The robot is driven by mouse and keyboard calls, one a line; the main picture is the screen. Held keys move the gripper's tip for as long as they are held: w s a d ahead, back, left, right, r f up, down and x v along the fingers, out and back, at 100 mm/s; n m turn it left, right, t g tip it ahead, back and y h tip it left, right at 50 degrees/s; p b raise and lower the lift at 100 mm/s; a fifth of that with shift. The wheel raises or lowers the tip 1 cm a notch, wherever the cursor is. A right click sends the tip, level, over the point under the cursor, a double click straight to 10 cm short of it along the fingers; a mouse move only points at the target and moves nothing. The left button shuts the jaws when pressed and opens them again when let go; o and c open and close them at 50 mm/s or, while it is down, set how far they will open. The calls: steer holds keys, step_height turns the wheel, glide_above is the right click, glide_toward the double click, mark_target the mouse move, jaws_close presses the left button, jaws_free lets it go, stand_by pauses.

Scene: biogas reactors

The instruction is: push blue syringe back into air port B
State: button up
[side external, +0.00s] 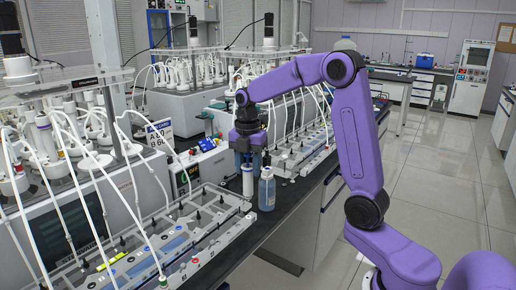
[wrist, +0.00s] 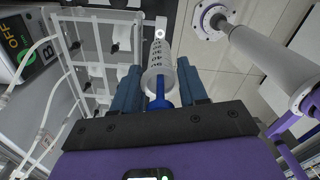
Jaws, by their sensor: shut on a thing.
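My gripper (side external: 246,160) points down over the near bench, at the right end of the front clear rack (side external: 215,200). In the wrist view its two blue fingers (wrist: 158,72) are closed around the syringe (wrist: 163,52), which has a pale, marked barrel and a blue plunger (wrist: 158,92). The syringe hangs upright below my gripper in the side view (side external: 248,182). Its lower end is close to the rack's end; I cannot tell whether it touches.
A bluish bottle (side external: 267,190) stands just right of the syringe on the black bench (side external: 290,205). White tubes (side external: 135,215) arch over the racks at left. A sign (side external: 159,136) and a control box (side external: 200,165) stand behind. The floor at right is open.

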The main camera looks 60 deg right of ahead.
mark_target(248, 187)
steer(key=shift+f, duration=2.55)
steer(key=shift+a+f, duration=0.1)
steer(key=shift+f, duration=0.9)
stand_by(0.7)
stand_by(0.3)
steer(key=o, duration=1.2)
steer(key=shift+c, duration=0.2)
step_height(248, 187, up, 18)
steer(key=shift+f, duration=0.25)
